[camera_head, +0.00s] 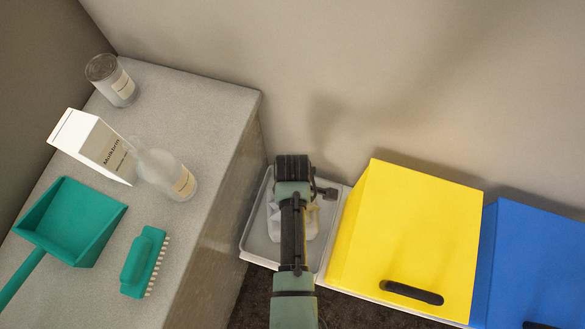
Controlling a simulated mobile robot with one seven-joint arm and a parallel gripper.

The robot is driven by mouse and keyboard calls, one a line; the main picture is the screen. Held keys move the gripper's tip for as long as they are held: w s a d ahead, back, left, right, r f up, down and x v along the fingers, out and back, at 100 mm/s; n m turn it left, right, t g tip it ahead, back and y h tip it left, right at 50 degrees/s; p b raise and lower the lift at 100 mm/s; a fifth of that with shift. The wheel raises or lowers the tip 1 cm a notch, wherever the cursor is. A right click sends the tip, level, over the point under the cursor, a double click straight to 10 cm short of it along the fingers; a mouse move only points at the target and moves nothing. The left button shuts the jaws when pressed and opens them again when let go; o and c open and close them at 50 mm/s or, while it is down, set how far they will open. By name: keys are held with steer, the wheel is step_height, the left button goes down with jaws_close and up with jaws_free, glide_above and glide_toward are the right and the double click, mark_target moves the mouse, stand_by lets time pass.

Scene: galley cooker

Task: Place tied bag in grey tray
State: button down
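The grey tray (254,232) is on the right of the counter, low down beside the yellow box. A pale, whitish bag (312,222) shows inside the tray's outline, on both sides of my arm. Its middle and its tie are hidden. My arm reaches over the tray from the bottom of the picture, and its end with my gripper (294,190) is above the bag. The fingers are hidden behind the arm, so I cannot tell whether they are open or shut, or whether they touch the bag.
A yellow box (410,225) and a blue box (535,265) with dark handles stand to the right. On the grey counter (205,95) are a can (112,82), a white carton (95,145), a clear bottle (165,172), a green dustpan (75,220) and a green brush (143,262).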

steer(key=shift+f, duration=0.1)
steer(key=c, duration=0.6)
jaws_free()
steer(key=shift+c, duration=0.2)
step_height(320, 180, up, 12)
steer(key=shift+r+p, duration=0.15)
steer(key=shift+p, duration=0.95)
